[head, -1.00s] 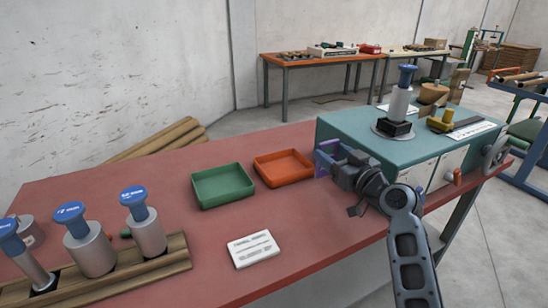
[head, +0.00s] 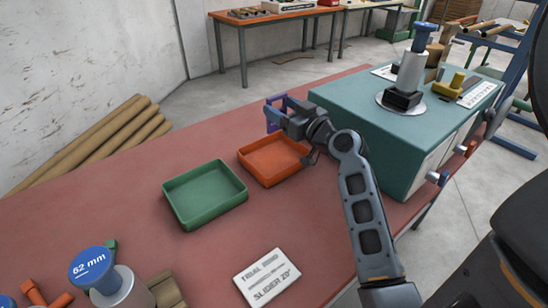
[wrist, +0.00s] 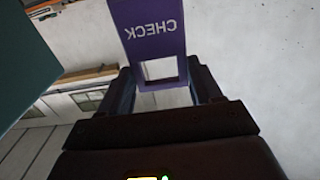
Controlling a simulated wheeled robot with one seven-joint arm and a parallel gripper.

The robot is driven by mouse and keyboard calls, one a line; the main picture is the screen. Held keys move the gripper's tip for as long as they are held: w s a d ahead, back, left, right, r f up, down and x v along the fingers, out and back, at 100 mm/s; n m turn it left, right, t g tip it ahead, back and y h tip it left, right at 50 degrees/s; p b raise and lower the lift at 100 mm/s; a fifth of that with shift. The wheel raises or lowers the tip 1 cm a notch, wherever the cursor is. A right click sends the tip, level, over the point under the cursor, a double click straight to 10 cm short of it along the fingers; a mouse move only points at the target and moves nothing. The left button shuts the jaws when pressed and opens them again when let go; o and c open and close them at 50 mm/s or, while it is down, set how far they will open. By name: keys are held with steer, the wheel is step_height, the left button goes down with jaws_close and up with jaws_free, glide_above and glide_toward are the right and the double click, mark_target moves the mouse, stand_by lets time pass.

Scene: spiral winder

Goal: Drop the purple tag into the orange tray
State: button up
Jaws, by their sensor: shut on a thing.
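The purple tag (wrist: 150,35) carries the word CHECK, upside down in the wrist view, and has a square window near one end. It is held between the fingers of my gripper (wrist: 163,90). In the head view, my gripper (head: 277,112) is at the back edge of the orange tray (head: 270,166), raised above the red bench, with a little of the purple tag (head: 270,120) showing by the fingers. The orange tray looks empty, and my arm covers part of its right side.
An empty green tray (head: 205,195) is left of the orange tray. The teal machine housing (head: 395,130) stands close to the right of my arm. A white printed card (head: 267,277) lies in front. A blue-topped 62 mm cylinder (head: 100,280) stands at lower left.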

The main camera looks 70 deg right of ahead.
step_height(320, 180, down, 5)
steer(key=b, duration=0.3)
steer(key=shift+r, duration=0.15)
steer(key=o, duration=1.1)
steer(key=shift+b+v, duration=1)
steer(key=shift+v, duration=2.95)
